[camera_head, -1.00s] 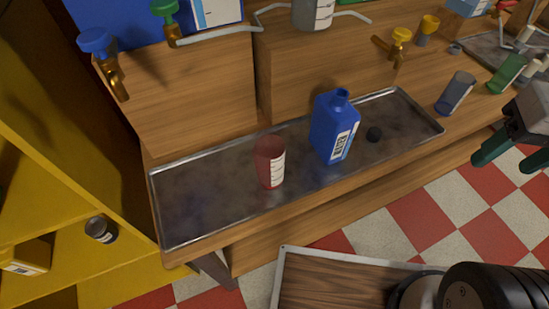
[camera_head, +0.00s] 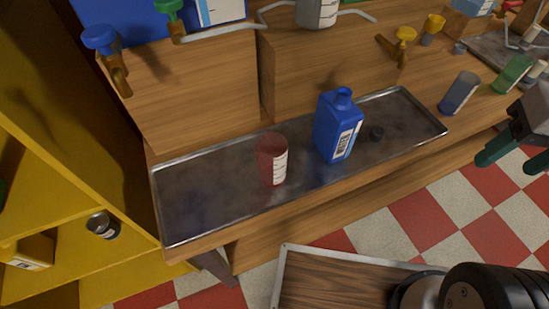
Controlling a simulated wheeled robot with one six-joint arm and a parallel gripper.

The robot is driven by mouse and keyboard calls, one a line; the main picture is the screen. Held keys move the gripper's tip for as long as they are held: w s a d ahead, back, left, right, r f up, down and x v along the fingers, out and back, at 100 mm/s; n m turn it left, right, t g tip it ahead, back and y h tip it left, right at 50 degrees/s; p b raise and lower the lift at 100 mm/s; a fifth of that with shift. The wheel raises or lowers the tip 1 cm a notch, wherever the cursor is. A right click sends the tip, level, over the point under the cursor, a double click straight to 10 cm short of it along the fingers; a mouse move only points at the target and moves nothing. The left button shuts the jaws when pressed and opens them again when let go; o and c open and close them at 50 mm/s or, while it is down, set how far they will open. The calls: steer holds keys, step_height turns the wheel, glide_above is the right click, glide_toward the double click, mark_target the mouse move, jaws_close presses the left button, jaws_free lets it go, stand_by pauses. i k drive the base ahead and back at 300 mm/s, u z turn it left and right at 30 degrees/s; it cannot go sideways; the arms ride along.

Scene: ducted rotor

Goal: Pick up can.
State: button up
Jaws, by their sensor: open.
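A small dark can with a pale top and a label (camera_head: 102,226) stands on the yellow shelf at the far left. It is the only can I can make out. My gripper (camera_head: 511,161) is at the right edge of the view with its teal fingers apart and nothing between them. It is at the far side of the picture from the can, with the counter and the floor between. Part of the gripper and its arm is cut off by the right edge.
The yellow shelf unit (camera_head: 60,130) has upright walls around the can. A yellow container (camera_head: 28,252) stands left of it.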

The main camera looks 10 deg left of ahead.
mark_target(338, 121)
steer(key=k, duration=1.15)
steer(key=z, duration=0.55)
steer(key=i, duration=0.6)
steer(key=u, duration=0.05)
